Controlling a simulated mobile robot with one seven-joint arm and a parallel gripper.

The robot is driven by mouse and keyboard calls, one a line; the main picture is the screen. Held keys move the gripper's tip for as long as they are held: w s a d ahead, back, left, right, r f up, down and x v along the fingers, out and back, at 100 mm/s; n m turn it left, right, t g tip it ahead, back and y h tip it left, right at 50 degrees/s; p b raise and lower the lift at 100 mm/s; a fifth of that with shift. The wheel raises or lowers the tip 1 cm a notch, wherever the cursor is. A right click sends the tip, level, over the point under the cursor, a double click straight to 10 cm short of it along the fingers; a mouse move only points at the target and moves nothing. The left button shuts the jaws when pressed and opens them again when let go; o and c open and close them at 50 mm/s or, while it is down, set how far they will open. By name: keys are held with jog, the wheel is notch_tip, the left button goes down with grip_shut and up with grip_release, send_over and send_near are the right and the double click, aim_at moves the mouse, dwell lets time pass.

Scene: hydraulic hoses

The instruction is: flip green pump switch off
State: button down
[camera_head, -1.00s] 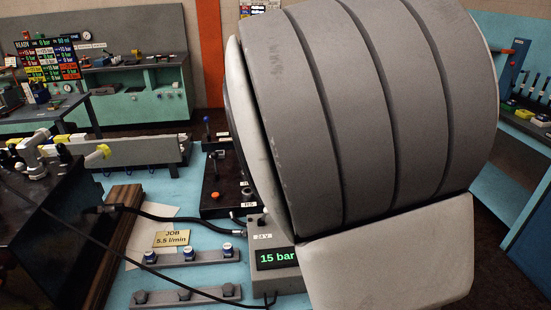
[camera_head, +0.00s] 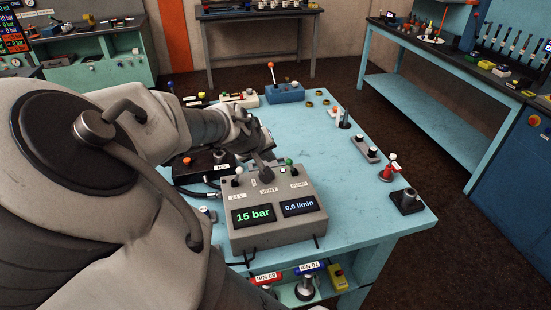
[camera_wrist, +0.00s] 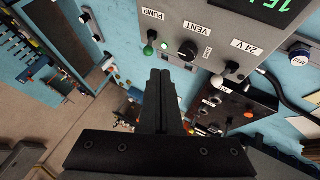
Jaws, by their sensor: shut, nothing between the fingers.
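The grey control box (camera_head: 277,225) stands on the blue table and shows 15 bar and 0.0 l/min. Its green-tipped PUMP switch (camera_head: 289,162) is on the right of its top, and also shows in the wrist view (camera_wrist: 149,50) beside a small lit green lamp. The black VENT knob (camera_wrist: 188,51) and white-tipped 24 V switch (camera_wrist: 217,80) are in the same row. My gripper (camera_head: 266,168) is shut and empty over the back of the box. In the wrist view its fingertips (camera_wrist: 160,73) appear just below the green tip; I cannot tell whether they touch it.
A black box with an orange button (camera_head: 187,161) lies behind and left. A blue box with an orange-topped lever (camera_head: 285,92) stands further back. A red-based lever (camera_head: 389,171) and a black block (camera_head: 407,201) are near the right edge. Table between is mostly clear.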

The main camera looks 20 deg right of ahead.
aim_at(291, 165)
jog(key=shift+b+x, duration=1.15)
jog(key=shift+x, duration=3.85)
jog(key=shift+d+r+y+b, duration=0.2)
jog(key=shift+d+y+b, duration=0.15)
jog(key=shift+y+b, duration=0.3)
jog(key=shift+d+m+y+b, duration=0.25)
jog(key=shift+m+y+b, duration=0.1)
jog(key=shift+b, duration=0.2)
jog(key=d+y+b, duration=0.1)
jog(key=b, duration=0.2)
jog(key=d+y+b, duration=0.1)
jog(key=b, duration=0.1)
jog(key=m+y+b, duration=0.1)
jog(key=b, duration=0.2)
jog(key=shift+d+r+y+b, duration=0.3)
jog(key=shift+d+b, duration=0.05)
jog(key=shift+d, duration=0.05)
jog(key=shift+d+r+m+y+b, duration=0.25)
jog(key=shift+d+y+b, duration=0.35)
jog(key=shift+b, duration=0.6)
jog(key=shift+a+r, duration=0.2)
jog(key=shift+a, duration=0.05)
jog(key=shift+r, duration=0.1)
jog(key=shift+r+p, duration=0.7)
jog(key=shift+p, duration=0.05)
